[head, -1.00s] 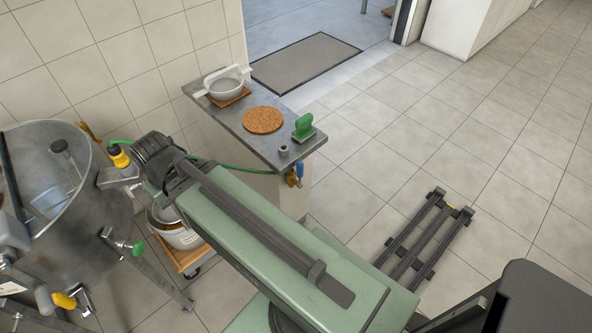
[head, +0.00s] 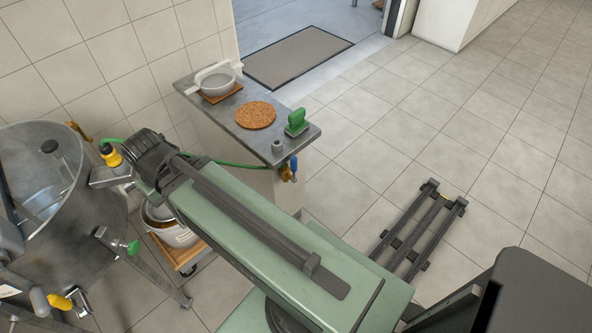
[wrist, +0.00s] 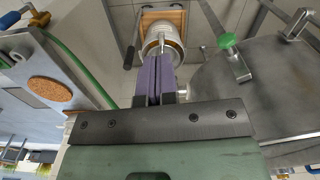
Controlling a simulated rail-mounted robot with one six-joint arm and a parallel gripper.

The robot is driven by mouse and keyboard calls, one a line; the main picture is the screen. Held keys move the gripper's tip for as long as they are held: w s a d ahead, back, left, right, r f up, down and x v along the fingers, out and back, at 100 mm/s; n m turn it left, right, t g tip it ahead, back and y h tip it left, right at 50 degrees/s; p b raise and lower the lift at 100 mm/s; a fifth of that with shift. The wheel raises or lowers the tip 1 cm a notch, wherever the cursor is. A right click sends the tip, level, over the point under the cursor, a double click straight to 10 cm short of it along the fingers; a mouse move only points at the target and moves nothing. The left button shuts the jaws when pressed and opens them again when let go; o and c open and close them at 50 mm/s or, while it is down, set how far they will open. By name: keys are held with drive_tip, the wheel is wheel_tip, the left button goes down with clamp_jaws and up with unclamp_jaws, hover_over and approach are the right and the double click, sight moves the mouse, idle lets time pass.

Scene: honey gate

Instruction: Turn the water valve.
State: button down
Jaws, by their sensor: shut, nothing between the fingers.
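The water valve (head: 293,169), with a blue handle and a brass-coloured body, sits at the near end of the counter, just below its top edge. A green hose (head: 222,163) runs left from that end, partly behind my arm. In the wrist view, a blue handle over brass, which looks like the valve (wrist: 38,17), shows at the top left corner beside the green hose (wrist: 78,69). My gripper (wrist: 153,62) shows purple fingers, shut and empty, pointing towards the bucket, well apart from the valve. I cannot make out the fingers in the head view.
The counter (head: 222,118) holds a white strainer (head: 216,80), a cork mat (head: 256,115) and a green-handled tool (head: 296,122). A steel tank (head: 80,235) stands at left. A bucket (head: 172,236) sits on a wooden dolly (head: 185,256).

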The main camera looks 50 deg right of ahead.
drive_tip(key=c, duration=1.8)
unclamp_jaws()
drive_tip(key=shift+c, duration=0.2)
drive_tip(key=shift+o, duration=1.1)
drive_tip(key=shift+d+f+b, duration=0.2)
drive_tip(key=shift+f+b, duration=0.1)
drive_tip(key=o, duration=0.8)
drive_tip(key=s+d+f+m+b, duration=0.1)
drive_tip(key=d+f+m+b, duration=0.1)
drive_tip(key=d+f+b, duration=0.4)
drive_tip(key=s+d+f+m+b, duration=0.1)
drive_tip(key=d+f+m+b, duration=0.1)
drive_tip(key=d+f+b, duration=0.4)
drive_tip(key=s+d+f+m+y+b, duration=0.1)
drive_tip(key=d+f+b, duration=0.5)
drive_tip(key=shift+s+f+m+t, duration=0.1)
drive_tip(key=shift+f+m+t, duration=0.2)
drive_tip(key=shift+m, duration=0.1)
drive_tip(key=m+t+b, duration=1.7)
drive_tip(key=m+b, duration=0.8)
drive_tip(key=m, duration=0.4)
approach(294, 170)
wheel_tip(294, 170, up, 2)
drive_tip(key=s+d, duration=0.1)
drive_tip(key=s, duration=0.1)
drive_tip(key=w, duration=1.1)
drive_tip(key=shift+w+a+r, duration=0.1)
drive_tip(key=shift+w+a, duration=0.05)
drive_tip(key=shift+a, duration=0.05)
